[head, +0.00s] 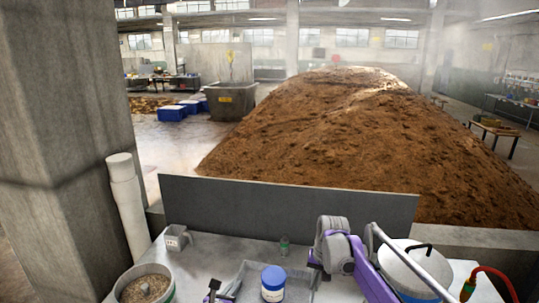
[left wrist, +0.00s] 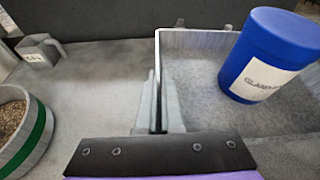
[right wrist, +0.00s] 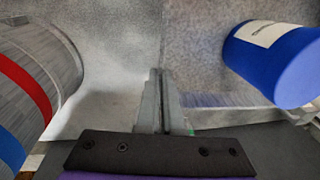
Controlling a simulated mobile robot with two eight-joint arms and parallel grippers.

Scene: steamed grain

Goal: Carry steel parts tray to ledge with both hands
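The grey steel parts tray (head: 250,272) rests on the table at the front centre, with a blue jar (head: 273,283) with a white label standing in it. My left gripper (head: 214,292) is at the tray's left wall; in the left wrist view its fingers (left wrist: 160,100) are closed around that wall (left wrist: 157,60). My right gripper (head: 316,262) is at the tray's right side; in the right wrist view its fingers (right wrist: 162,98) are closed around the right wall. My purple right arm hides part of the tray. Which surface is the ledge, I cannot tell for sure; a concrete edge (head: 470,238) runs behind the table.
A dark upright panel (head: 285,208) stands along the table's back edge. A grain pot (head: 145,285) and a grey cup (head: 177,238) stand at left, a lidded pot (head: 415,268) at right. A large brown mound (head: 350,135) lies beyond.

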